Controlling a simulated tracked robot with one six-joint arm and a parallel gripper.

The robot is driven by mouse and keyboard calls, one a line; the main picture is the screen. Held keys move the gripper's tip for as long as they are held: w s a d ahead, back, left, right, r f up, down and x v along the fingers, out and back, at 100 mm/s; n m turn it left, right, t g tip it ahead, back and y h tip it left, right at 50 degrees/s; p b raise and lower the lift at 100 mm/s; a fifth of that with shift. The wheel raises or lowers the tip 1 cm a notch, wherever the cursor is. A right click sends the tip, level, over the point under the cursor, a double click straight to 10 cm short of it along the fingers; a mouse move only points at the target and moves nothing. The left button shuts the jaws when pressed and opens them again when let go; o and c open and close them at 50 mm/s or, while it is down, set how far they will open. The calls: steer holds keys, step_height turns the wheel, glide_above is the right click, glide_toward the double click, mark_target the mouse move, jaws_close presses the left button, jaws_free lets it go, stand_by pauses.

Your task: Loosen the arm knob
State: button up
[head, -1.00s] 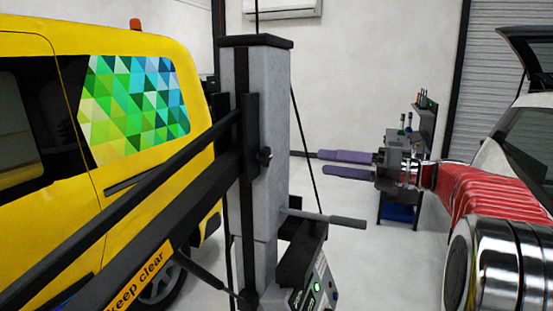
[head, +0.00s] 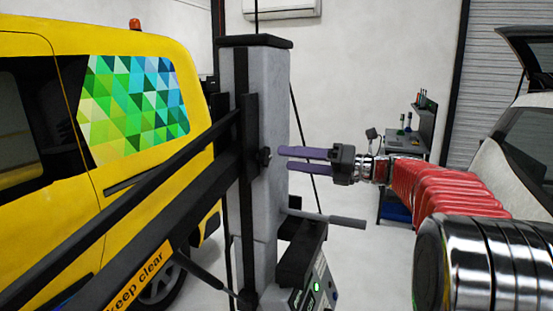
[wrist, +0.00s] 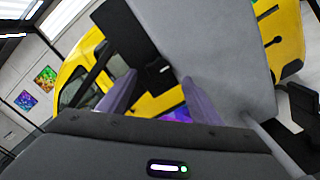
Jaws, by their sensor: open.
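The arm knob (head: 265,156) is a small black knob on the side of the grey column (head: 262,110), where the black arm (head: 165,205) meets it. My gripper (head: 285,158) is open, with its two purple fingers pointing left at the knob. In the head view the fingertips end just right of the knob; whether they touch it or stand in front of it I cannot tell. In the wrist view my gripper (wrist: 158,78) shows both fingers apart, with the grey column (wrist: 215,50) beside the right one.
A yellow van (head: 60,110) with a colored triangle pattern on its window stands at the left. A grey lever (head: 335,219) and a control box (head: 312,275) sit below my gripper. A tool cart (head: 405,160) stands behind, and a white car (head: 528,160) is at the right.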

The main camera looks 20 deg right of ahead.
mark_target(269, 157)
steer(key=shift+x, duration=2.25)
steer(key=shift+c, duration=0.5)
steer(key=c, duration=0.9)
